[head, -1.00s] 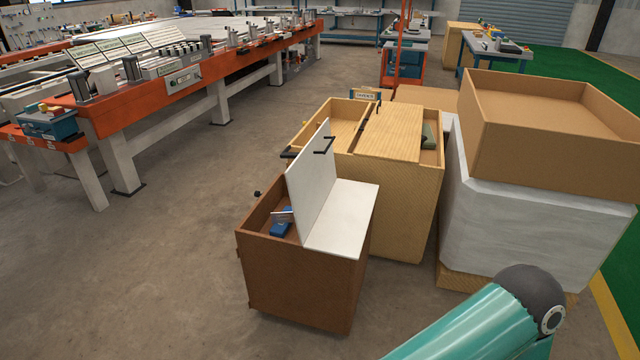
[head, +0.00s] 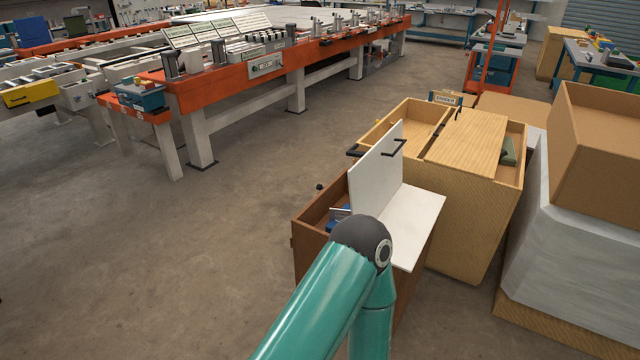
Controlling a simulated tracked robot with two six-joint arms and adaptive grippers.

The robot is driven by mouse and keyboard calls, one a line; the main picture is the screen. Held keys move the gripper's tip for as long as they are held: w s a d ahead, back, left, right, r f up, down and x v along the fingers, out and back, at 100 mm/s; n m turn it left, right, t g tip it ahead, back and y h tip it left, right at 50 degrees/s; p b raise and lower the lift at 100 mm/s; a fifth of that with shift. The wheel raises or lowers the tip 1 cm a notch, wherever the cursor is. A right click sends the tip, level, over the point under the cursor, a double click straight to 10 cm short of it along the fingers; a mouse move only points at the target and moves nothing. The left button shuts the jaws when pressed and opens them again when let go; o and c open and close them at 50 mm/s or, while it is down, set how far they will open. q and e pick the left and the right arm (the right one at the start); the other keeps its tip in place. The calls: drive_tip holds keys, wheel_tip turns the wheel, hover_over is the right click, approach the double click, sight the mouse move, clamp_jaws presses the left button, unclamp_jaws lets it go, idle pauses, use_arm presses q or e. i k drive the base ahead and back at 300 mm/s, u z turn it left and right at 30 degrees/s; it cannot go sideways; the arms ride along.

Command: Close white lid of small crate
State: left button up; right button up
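The small brown crate (head: 307,243) stands on the floor right of centre, partly hidden behind my teal arm. Its white lid has an upright half (head: 375,172) with a black handle (head: 396,147), and a flat half (head: 416,222) lying over the right side of the crate. The left side of the crate is open, and a blue object (head: 338,218) shows inside. My arm's dark elbow joint is in front of the crate in the head view. No gripper is in view.
A larger light-wood crate (head: 472,205) stands right behind the small one. A big cardboard box (head: 596,150) on a pale block (head: 570,265) stands at the right. An orange workbench (head: 225,85) is at the back left. The floor at left is clear.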

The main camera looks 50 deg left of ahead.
sight(376, 177)
drive_tip(key=u, duration=0.4)
drive_tip(key=i, duration=0.35)
drive_tip(key=u, duration=1.35)
drive_tip(key=i, duration=1.55)
drive_tip(key=z, duration=0.85)
drive_tip(key=k, duration=0.9)
drive_tip(key=u, duration=0.25)
